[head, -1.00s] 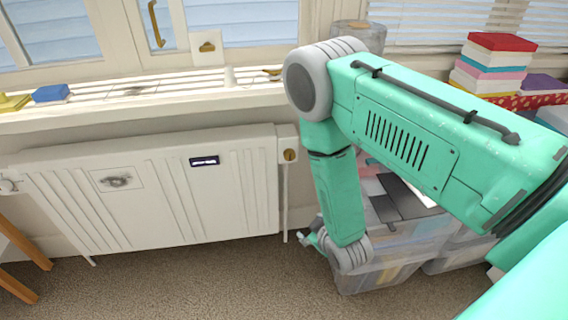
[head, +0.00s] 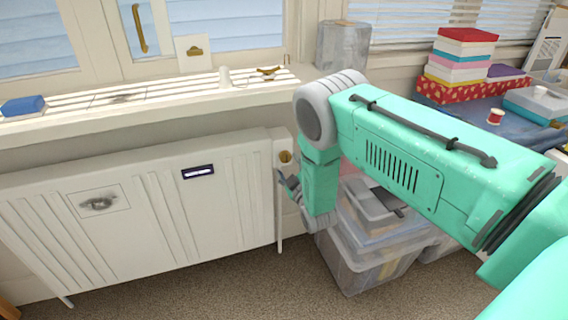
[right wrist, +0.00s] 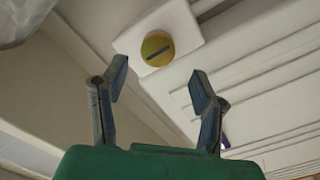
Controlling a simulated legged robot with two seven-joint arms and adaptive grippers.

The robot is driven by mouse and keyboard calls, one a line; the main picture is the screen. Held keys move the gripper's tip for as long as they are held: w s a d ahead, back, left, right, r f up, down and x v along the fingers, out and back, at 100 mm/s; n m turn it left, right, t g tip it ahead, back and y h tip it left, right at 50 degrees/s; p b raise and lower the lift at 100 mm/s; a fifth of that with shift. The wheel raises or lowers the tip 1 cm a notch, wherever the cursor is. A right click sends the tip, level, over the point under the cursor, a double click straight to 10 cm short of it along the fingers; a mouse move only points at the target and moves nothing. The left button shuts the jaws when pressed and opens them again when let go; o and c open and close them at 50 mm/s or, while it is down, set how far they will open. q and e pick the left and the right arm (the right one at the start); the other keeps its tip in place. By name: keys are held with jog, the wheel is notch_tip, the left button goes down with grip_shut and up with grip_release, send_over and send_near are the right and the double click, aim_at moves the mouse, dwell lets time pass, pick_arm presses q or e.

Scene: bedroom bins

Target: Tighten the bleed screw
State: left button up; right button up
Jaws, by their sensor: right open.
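The bleed screw (head: 285,157) is a round brass disc at the top right end of the white radiator (head: 150,200). In the right wrist view the bleed screw (right wrist: 157,48) shows a dark straight slot across its face, set on a white block. My right gripper (head: 288,183) is just below the screw in the head view, beside the radiator's right end. In the right wrist view my right gripper (right wrist: 160,82) is open and empty, its two fingers apart, with the screw beyond the tips and apart from them. My left gripper is not in view.
The white windowsill (head: 150,95) runs above the radiator, with a brass-coloured item (head: 268,71) and a small white cylinder (head: 224,77) on it. Clear storage bins (head: 365,255) stand right of the radiator, close to my right arm. Stacked boxes (head: 462,60) are farther right.

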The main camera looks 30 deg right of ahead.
aim_at(285, 158)
jog(key=x, duration=0.1)
jog(key=b+x, duration=0.1)
jog(key=x, duration=0.2)
jog(key=shift+w+d+f, duration=0.2)
jog(key=shift+w+d, duration=0.1)
jog(key=shift+d, duration=0.1)
jog(key=shift+w+d, duration=0.2)
jog(key=shift+d, duration=0.1)
jog(key=shift+a+r, duration=0.1)
jog(key=shift+a, duration=0.2)
jog(key=shift+a+r, duration=0.1)
jog(key=shift+a, duration=0.05)
jog(key=c, duration=0.6)
jog(key=shift+a, duration=0.1)
jog(key=c, duration=0.6)
jog(key=shift+o, duration=0.3)
